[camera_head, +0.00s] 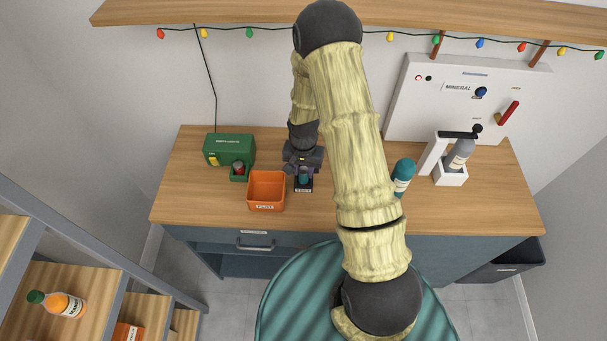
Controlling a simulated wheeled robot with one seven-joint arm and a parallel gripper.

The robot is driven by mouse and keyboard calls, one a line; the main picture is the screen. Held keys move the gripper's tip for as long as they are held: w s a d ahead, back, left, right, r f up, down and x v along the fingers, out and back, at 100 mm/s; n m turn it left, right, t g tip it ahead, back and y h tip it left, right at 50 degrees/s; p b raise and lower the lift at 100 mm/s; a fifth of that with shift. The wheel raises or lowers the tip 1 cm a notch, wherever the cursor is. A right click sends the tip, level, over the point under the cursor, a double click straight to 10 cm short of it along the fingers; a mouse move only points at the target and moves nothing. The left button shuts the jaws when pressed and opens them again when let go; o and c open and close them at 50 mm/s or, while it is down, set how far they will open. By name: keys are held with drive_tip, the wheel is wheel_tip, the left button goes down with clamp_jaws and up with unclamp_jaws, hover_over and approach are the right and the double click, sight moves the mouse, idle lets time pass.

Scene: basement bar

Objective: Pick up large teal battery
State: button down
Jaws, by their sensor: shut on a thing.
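My gripper (303,166) points down over the worktop, just right of the orange bin. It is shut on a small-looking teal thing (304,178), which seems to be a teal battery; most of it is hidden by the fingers. The teal thing is at a small dark holder (303,189) with a pale label; I cannot tell whether it is inside or just above it. Another teal cylinder (404,172) with a pale band stands tilted on the worktop, partly hidden behind my arm.
The worktop (225,210) carries an orange bin (266,203), a green box (229,150) and, at the right, a white stand with a grey bottle (460,155). A white panel (440,95) with a red lever stands behind. A wooden shelf hangs above. The left front worktop is clear.

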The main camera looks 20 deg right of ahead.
sight(303, 170)
wheel_tip(303, 170, up, 7)
drive_tip(key=shift+r+b, duration=0.2)
drive_tip(key=shift+b, duration=0.85)
drive_tip(key=shift+f, duration=0.1)
